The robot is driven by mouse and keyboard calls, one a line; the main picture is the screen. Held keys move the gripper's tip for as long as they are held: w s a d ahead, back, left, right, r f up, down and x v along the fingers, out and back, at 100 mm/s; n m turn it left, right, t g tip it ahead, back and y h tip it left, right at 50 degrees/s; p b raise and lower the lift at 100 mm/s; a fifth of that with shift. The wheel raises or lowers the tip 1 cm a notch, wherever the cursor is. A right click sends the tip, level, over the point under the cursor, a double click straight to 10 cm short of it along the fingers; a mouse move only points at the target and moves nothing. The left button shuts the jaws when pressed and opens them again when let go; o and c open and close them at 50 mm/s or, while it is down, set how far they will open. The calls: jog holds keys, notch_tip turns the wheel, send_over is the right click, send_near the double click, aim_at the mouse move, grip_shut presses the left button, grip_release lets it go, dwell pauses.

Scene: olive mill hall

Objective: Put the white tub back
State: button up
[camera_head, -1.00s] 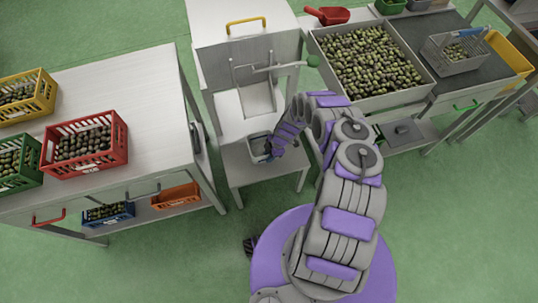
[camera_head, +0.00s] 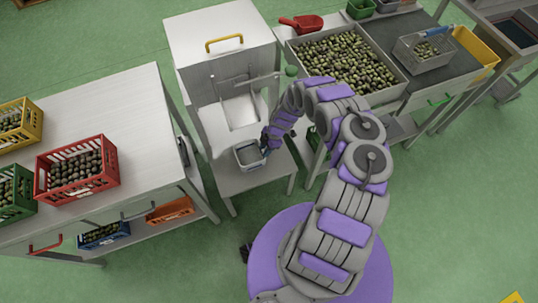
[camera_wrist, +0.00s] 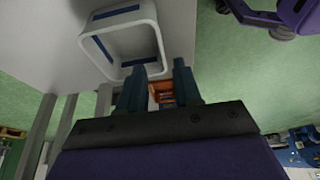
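The white tub (camera_head: 250,155) stands upright on the low white stand in front of the press-like machine. Its inside looks grey in the head view. In the wrist view the tub (camera_wrist: 95,50) is at the upper left, with a rounded white rim and blue bands. My gripper (camera_head: 267,145) is at the tub's right side in the head view. In the wrist view my gripper (camera_wrist: 157,78) has its two dark fingers apart, with the tub's near corner close to the fingertips. An orange crate shows through the gap. I cannot tell whether a finger touches the rim.
The low stand (camera_head: 238,182) has some bare top around the tub. The white machine (camera_head: 225,75) rises behind it. At left, a white table (camera_head: 130,120) carries a red crate (camera_head: 50,180) of olives. At right is a large olive tray (camera_head: 395,95).

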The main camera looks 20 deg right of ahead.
jog(key=s+d+r+m+g+h, duration=0.1)
jog(key=d+r+m+h, duration=0.1)
jog(key=d+r, duration=0.5)
jog(key=s+d+r+m+h, duration=0.1)
jog(key=d+r+m, duration=0.15)
jog(key=r, duration=0.75)
jog(key=s+a+r+m+h, duration=0.1)
jog(key=s+r+m, duration=0.2)
jog(key=r, duration=0.6)
jog(key=s+a+r+m+h, duration=0.1)
jog(key=s+r+m, duration=0.15)
jog(key=r, duration=0.75)
jog(key=s+a+r+m, duration=0.5)
jog(key=s+a+r, duration=0.4)
jog(key=s+r, duration=0.5)
jog(key=s+a+r+m, duration=0.1)
jog(key=s+a, duration=0.2)
jog(key=s, duration=0.4)
jog(key=s+a+r+m, duration=0.2)
jog(key=s, duration=0.6)
jog(key=shift+a+r+g+y, duration=0.25)
jog(key=shift+a+g+y, duration=0.15)
jog(key=shift+w, duration=0.1)
